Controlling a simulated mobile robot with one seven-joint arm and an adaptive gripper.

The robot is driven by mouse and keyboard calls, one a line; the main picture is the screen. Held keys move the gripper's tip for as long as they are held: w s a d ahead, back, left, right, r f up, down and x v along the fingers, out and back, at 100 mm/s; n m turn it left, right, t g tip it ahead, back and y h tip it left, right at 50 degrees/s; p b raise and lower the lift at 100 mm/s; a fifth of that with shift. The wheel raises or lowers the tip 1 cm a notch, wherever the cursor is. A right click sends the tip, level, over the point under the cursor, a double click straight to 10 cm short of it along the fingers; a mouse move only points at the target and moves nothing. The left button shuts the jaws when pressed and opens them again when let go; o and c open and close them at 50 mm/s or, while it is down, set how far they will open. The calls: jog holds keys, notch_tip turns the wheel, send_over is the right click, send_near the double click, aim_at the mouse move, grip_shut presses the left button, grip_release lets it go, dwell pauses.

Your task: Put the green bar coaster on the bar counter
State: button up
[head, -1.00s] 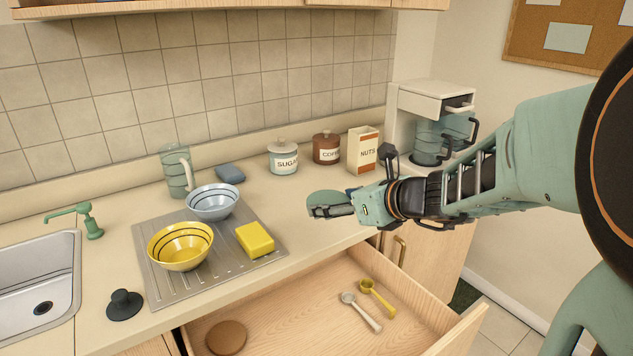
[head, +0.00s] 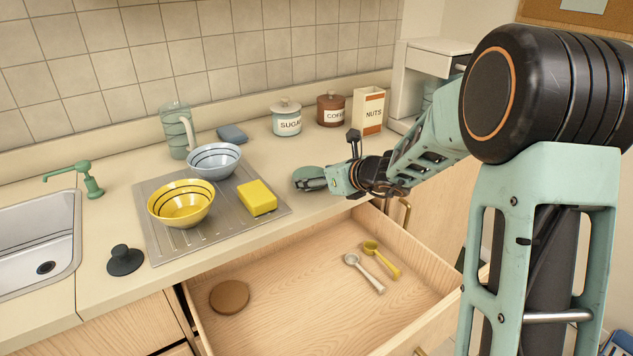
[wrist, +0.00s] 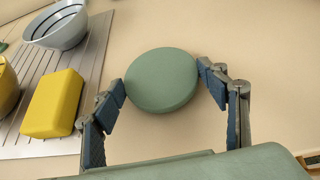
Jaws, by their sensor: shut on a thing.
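The green bar coaster (head: 304,173) is a round, flat disc held between the fingertips of my gripper (head: 312,184). The wrist view shows the coaster (wrist: 162,80) with a blue-padded finger on either side, at its left and right edges. My gripper (wrist: 164,86) is shut on it. The coaster is over the bar counter (head: 240,240), near its front edge and right of the yellow sponge. I cannot tell whether its underside touches the counter.
A yellow sponge (head: 257,197), yellow bowl (head: 181,204) and grey-blue bowl (head: 214,160) sit on a metal drainboard (head: 163,246). An open drawer (head: 290,290) below holds a brown disc (head: 229,297) and two scoops. Canisters (head: 287,118) stand behind. Bare counter lies around the coaster.

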jog(key=shift+f, duration=0.2)
jog(key=shift+f, duration=0.2)
jog(key=o, duration=1)
jog(key=shift+r, duration=0.1)
jog(key=shift+o, duration=0.2)
jog(key=shift+r, duration=0.2)
jog(key=p+v, duration=0.2)
jog(key=v, duration=1)
